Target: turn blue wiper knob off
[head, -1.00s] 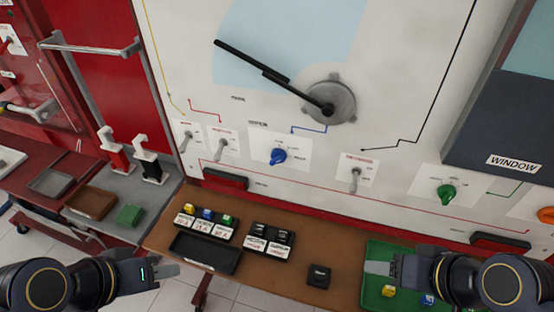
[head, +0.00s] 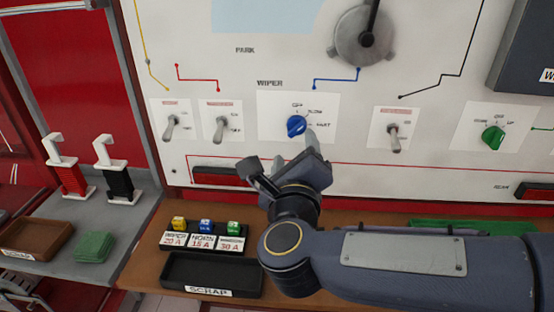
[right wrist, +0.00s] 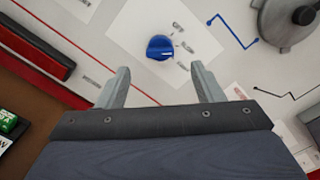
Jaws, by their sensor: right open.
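The blue wiper knob (head: 296,125) sits on a white plate (head: 270,104) marked OFF, SLOW and FAST, under the word WIPER on the panel. My left gripper is out of view.
Toggle switches (head: 172,127) stand left of the knob and another (head: 393,136) right of it. A green knob (head: 493,138) is farther right. Below are a fuse holder (head: 205,240) and a scrap tray (head: 210,275) on the brown bench. The wiper motor (head: 362,38) is above right.

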